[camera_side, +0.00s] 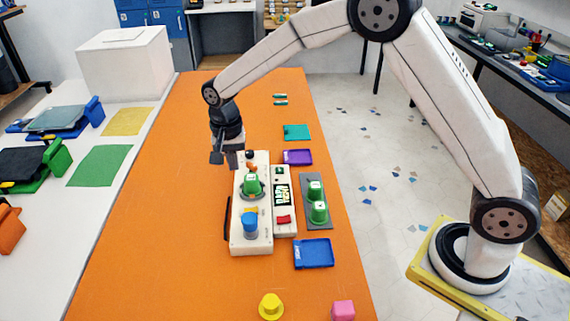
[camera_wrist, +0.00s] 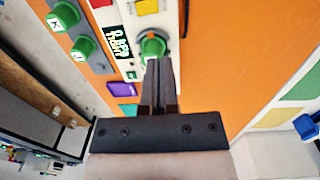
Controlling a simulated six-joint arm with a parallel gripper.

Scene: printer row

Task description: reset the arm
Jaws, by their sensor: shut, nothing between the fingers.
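My gripper (camera_side: 229,157) hangs over the orange table, at the back left corner of a cream-coloured machine (camera_side: 237,240). Its two dark fingers are together with nothing between them. In the wrist view the fingertips (camera_wrist: 159,62) appear just below a round green knob or cup (camera_wrist: 153,46) on the machine. In the side view that green piece (camera_side: 252,184) sits in a dark ring on the machine. I cannot tell from these views how high the fingertips are above the machine.
A blue cylinder (camera_side: 250,228) stands on the machine's front. Right of it are a dark panel (camera_side: 316,231) with green pieces and a blue tray (camera_side: 313,253). Purple (camera_side: 298,157) and teal (camera_side: 297,132) trays lie behind. A yellow piece (camera_side: 271,306) and pink block (camera_side: 343,311) are in front. The table's left side is clear.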

